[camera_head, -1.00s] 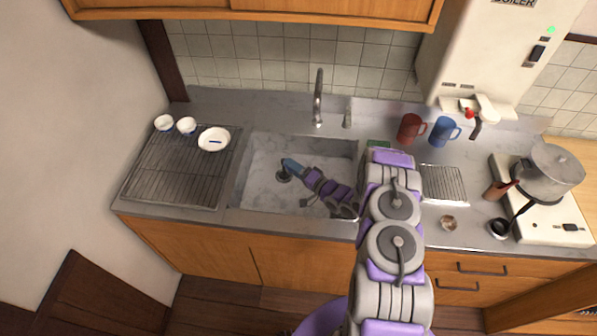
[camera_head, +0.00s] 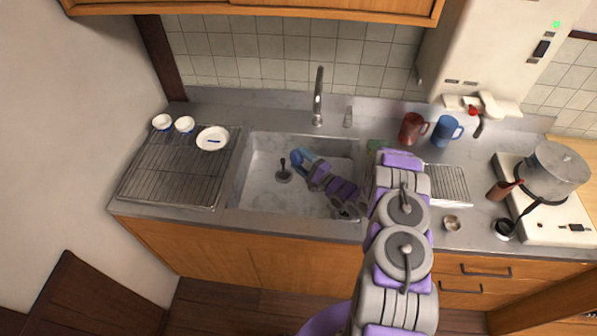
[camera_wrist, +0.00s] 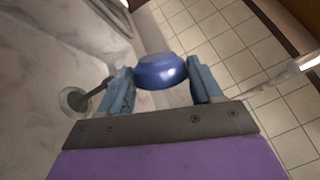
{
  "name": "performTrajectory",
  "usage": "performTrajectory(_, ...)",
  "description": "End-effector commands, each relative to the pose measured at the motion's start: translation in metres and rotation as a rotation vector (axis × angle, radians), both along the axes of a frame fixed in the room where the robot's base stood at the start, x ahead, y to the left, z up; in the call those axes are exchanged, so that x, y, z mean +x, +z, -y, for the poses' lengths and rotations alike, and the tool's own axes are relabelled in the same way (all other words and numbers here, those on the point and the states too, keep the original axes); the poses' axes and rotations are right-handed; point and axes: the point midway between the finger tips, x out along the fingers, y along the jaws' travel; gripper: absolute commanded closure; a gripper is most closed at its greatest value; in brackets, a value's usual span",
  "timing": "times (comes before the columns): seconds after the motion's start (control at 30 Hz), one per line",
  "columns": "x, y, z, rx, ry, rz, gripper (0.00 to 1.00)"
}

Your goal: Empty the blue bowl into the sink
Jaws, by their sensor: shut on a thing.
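My gripper (camera_wrist: 160,84) is shut on the blue bowl (camera_wrist: 161,72), which sits between its two fingers in the wrist view. In the head view my gripper (camera_head: 302,161) is over the sink (camera_head: 258,190), near its back middle. The bowl's rounded blue side faces the wrist camera. Its inside is hidden, so I cannot tell what it holds or how far it is tilted. The sink's round drain (camera_head: 283,176) has a dark upright piece and lies just left of my gripper. It also shows in the wrist view (camera_wrist: 73,100).
The tap (camera_head: 318,97) stands behind the sink. A wire rack (camera_head: 170,175) with white dishes lies left. A red mug (camera_head: 411,129) and blue mug (camera_head: 445,132) stand at the back right. A pot (camera_head: 556,170) sits on the stove farther right.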

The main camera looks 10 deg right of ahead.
Motion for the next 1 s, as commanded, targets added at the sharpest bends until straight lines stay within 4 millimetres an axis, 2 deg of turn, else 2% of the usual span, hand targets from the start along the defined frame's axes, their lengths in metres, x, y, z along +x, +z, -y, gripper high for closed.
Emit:
performTrajectory(0.13,0.002,0.012,0.003,0.084,-0.001,-0.039,0.66)
performTrajectory(0.37,0.003,0.007,0.006,0.219,0.0,-0.107,0.66)
performTrajectory(0.6,0.005,0.023,0.009,0.358,0.0,-0.175,0.66)
performTrajectory(0.9,0.006,0.016,0.012,0.534,0.0,-0.262,0.66)
performTrajectory(1.0,0.007,0.017,0.013,0.539,0.0,-0.264,0.66)
